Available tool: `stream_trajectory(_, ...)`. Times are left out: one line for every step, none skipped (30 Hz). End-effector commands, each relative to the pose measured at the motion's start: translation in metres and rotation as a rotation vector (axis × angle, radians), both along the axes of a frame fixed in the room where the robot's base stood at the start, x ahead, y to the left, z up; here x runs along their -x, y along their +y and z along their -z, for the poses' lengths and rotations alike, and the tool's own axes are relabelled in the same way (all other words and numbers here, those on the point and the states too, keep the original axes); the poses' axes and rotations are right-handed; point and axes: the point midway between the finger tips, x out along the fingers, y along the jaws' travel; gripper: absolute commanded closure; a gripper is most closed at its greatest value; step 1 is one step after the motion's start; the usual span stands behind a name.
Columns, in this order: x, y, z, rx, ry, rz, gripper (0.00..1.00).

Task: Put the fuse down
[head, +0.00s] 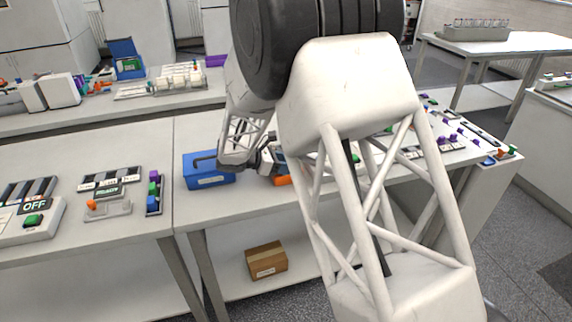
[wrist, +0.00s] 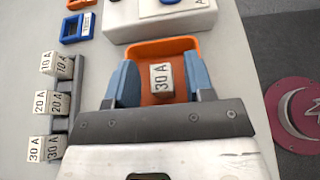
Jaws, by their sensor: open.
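A small pale fuse block (wrist: 161,77) marked "30 A" sits in the orange tray (wrist: 165,48) in the wrist view. My gripper (wrist: 161,82) is open, with one blue-grey finger on each side of the fuse. A gap shows between the fuse and each finger. In the head view my gripper (head: 265,160) is low over the bench beside the orange tray (head: 283,181). The fuse is hidden there.
A fuse rack (wrist: 76,105) with blocks marked 10 A, 20 A and 30 A stands left of my gripper. A white device (wrist: 150,20) is just beyond the tray. A blue box (head: 208,174) stands left of my gripper in the head view.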

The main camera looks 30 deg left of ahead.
Motion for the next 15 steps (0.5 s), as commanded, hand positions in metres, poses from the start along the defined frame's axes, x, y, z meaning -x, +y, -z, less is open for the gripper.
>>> stream_trajectory(0.004,0.004,-0.002,0.000,0.000,-0.001,0.52)
stream_trajectory(0.006,0.006,-0.004,-0.001,-0.001,-0.002,0.52)
stream_trajectory(0.009,0.009,-0.006,-0.001,-0.001,-0.002,0.52)
stream_trajectory(0.012,0.012,-0.007,-0.001,-0.001,-0.002,0.52)
stream_trajectory(0.014,0.014,-0.009,-0.001,-0.001,-0.002,0.52)
stream_trajectory(0.018,0.018,-0.011,-0.001,-0.001,-0.003,0.52)
stream_trajectory(0.021,0.021,-0.013,-0.001,-0.001,-0.003,0.52)
stream_trajectory(0.024,0.025,-0.015,-0.001,-0.001,-0.003,0.52)
stream_trajectory(0.029,0.029,-0.017,-0.001,-0.001,-0.003,0.52)
stream_trajectory(0.032,0.032,-0.019,-0.001,-0.001,-0.002,0.52)
stream_trajectory(0.035,0.035,-0.020,-0.001,-0.001,-0.002,0.52)
stream_trajectory(0.039,0.039,-0.023,-0.001,-0.001,-0.002,0.52)
stream_trajectory(0.042,0.043,-0.025,-0.001,-0.001,-0.003,0.52)
stream_trajectory(0.046,0.046,-0.027,-0.001,-0.001,-0.003,0.52)
stream_trajectory(0.050,0.050,-0.029,-0.001,-0.001,-0.002,0.52)
